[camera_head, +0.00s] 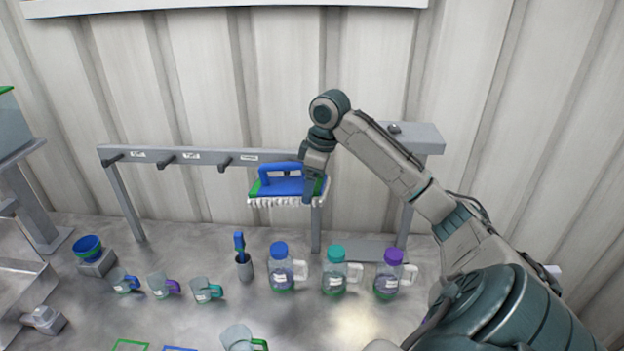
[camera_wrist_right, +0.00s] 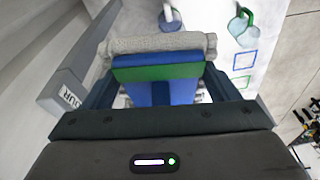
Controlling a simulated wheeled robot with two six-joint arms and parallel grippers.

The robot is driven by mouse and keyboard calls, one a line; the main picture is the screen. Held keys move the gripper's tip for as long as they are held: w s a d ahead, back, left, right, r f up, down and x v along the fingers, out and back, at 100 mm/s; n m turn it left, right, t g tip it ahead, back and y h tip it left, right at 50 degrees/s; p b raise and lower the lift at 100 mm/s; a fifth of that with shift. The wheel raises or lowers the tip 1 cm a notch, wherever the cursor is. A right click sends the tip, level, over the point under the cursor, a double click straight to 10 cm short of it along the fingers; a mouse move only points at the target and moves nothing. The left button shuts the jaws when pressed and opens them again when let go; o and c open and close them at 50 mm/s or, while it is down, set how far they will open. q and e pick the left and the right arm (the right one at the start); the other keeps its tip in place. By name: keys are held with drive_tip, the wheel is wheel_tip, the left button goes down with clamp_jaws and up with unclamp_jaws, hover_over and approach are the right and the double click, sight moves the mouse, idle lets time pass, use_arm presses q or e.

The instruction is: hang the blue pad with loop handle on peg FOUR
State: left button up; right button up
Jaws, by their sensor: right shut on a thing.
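The blue pad (camera_head: 290,187) has a blue loop handle (camera_head: 281,169), green edges and a white fringed underside. My right gripper (camera_head: 313,185) is shut on the pad at its right end and holds it up in front of the rail (camera_head: 203,156). In the right wrist view the pad (camera_wrist_right: 160,63) sits between the two fingers (camera_wrist_right: 160,92). A label ending in "OUR" (camera_wrist_right: 71,97) shows on the rail to the left. Peg FOUR itself is hidden behind my gripper and the pad in the head view. My left gripper is not in view.
Three other pegs show on the rail: left (camera_head: 112,161), middle (camera_head: 167,163) and right (camera_head: 226,166), all empty.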

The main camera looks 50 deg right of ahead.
drive_tip(key=w+d, duration=0.1)
drive_tip(key=d, duration=0.1)
drive_tip(key=w+d, duration=0.2)
drive_tip(key=shift+w+d+f, duration=0.1)
drive_tip(key=shift+w+d, duration=0.05)
drive_tip(key=shift+w, duration=0.05)
idle(0.6)
